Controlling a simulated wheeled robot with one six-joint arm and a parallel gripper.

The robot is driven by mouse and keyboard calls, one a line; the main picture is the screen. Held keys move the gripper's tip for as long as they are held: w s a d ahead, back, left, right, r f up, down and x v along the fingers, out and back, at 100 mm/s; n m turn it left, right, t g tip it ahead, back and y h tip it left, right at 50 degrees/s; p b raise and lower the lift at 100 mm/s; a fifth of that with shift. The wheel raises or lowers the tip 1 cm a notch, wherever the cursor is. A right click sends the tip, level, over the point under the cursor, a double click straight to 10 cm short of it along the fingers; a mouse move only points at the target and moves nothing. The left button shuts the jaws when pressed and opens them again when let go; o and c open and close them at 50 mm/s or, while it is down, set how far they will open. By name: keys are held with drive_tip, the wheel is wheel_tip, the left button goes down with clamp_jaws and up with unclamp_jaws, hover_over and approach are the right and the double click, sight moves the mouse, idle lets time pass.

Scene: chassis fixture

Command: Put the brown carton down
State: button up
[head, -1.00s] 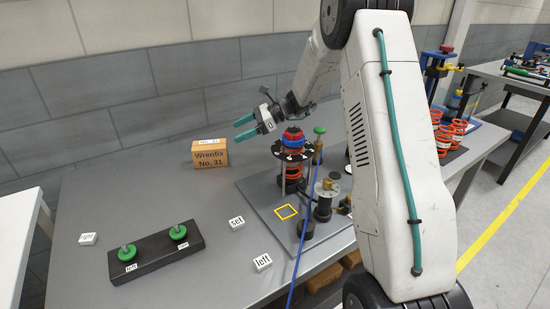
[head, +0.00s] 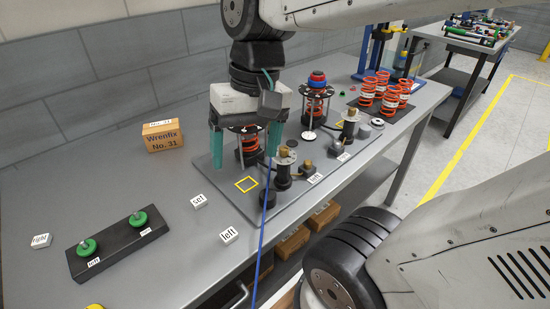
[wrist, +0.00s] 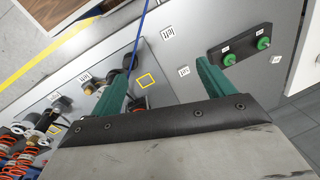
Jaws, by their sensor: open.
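The brown carton (head: 163,137), printed "Wrenfix No. 31", stands upright on the grey table (head: 120,210) near the wall in the head view. A white label lies on its top. My gripper (head: 245,158) is to the carton's right, apart from it, with its two teal fingers pointing down. The fingers are open; a black-topped spring assembly (head: 250,143) shows between them in the head view, and I cannot tell whether they touch it. In the wrist view the open gripper (wrist: 168,55) has no carton between its fingers, and I cannot make out the carton there.
The fixture plate (head: 225,190) has a yellow square outline (head: 246,184), posts and spring assemblies. A black block (head: 118,243) with green knobs stands at the front left. Small tags "set" (head: 199,201), "left" (head: 229,236) and "right" (head: 41,240) lie around. Table space before the carton is bare.

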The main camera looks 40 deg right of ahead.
drive_tip(key=s+n, duration=0.1)
drive_tip(key=s+d+h, duration=0.1)
drive_tip(key=s, duration=0.1)
drive_tip(key=s+d+f+n+t, duration=0.1)
drive_tip(key=shift+s+f+n+h, duration=0.1)
drive_tip(key=shift+s+n+h, duration=0.2)
drive_tip(key=shift+h, duration=0.1)
idle(0.8)
